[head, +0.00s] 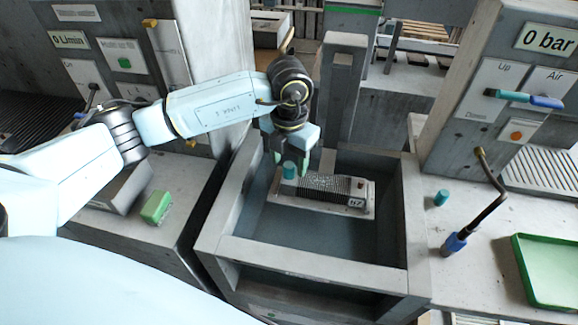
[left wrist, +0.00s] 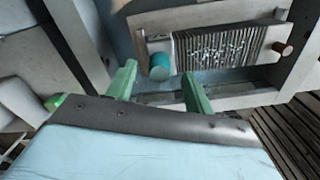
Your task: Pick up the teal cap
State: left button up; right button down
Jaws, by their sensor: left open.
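A teal cap (head: 289,170) is at the left end of a finned grey block (head: 325,185) inside the grey open-topped housing (head: 310,257). In the left wrist view the teal cap (left wrist: 160,66) shows beside the fins, just beyond the gap between my fingers. My left gripper (head: 291,163) is above the block, its green fingers close around the cap's place. In the wrist view my left gripper (left wrist: 158,88) is open, with nothing between its fingertips. A second teal cap (head: 441,198) stands on the right bench. My right gripper is not in view.
The housing walls and a tall grey post (head: 342,90) surround the block. A green block (head: 156,207) lies on the left bench.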

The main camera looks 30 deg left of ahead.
aim_at(289, 165)
pick_arm(q)
notch_tip(289, 165, down, 2)
jog(key=shift+f, duration=0.1)
jog(key=c, duration=1.1)
notch_tip(289, 165, up, 10)
jog(key=shift+r+b, duration=0.1)
jog(key=shift+b, duration=0.25)
